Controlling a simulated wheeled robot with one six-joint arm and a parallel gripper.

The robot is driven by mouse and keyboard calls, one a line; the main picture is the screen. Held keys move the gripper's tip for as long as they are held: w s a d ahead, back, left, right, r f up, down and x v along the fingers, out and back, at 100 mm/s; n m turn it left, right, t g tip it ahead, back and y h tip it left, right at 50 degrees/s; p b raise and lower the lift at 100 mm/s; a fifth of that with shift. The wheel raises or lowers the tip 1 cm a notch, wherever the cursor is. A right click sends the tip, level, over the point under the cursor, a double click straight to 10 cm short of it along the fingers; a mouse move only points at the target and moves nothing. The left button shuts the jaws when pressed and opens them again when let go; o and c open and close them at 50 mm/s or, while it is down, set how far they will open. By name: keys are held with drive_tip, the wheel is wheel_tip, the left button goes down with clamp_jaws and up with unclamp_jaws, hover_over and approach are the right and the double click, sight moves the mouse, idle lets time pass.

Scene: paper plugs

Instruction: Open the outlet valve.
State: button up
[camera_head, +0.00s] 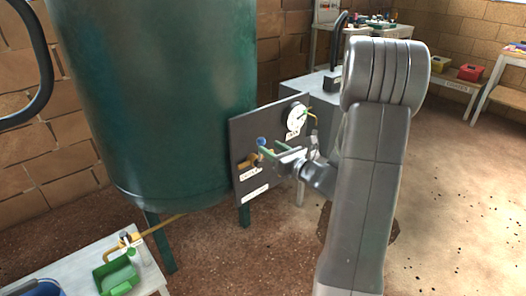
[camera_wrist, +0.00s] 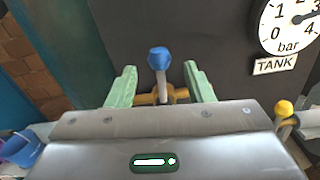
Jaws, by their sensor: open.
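A valve with a blue-tipped lever (camera_head: 261,141) and a brass body (camera_head: 249,161) is on the dark panel in front of the green tank. The label below it is too small to read surely. In the wrist view its blue knob (camera_wrist: 159,58) stands upright on a metal stem, above the brass body (camera_wrist: 150,98). My gripper (camera_head: 272,151) is open at the panel, with its green fingers on either side of the lever. In the wrist view the gap of my gripper (camera_wrist: 159,82) has the stem in its middle, with space on both sides. The lower valve body is partly hidden by my gripper.
A white gauge (camera_wrist: 291,25) marked bar, with a TANK label (camera_wrist: 275,65), is at the panel's upper right. A yellow knob (camera_wrist: 284,108) is right of my gripper. The green tank (camera_head: 150,90) stands left. A bench with a green tray (camera_head: 116,276) is at lower left.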

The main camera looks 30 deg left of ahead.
sight(264, 144)
drive_tip(key=shift+a, duration=0.15)
drive_tip(key=shift+x, duration=1.85)
drive_tip(key=shift+c, duration=0.2)
drive_tip(key=c, duration=0.6)
drive_tip(key=shift+c, duration=0.2)
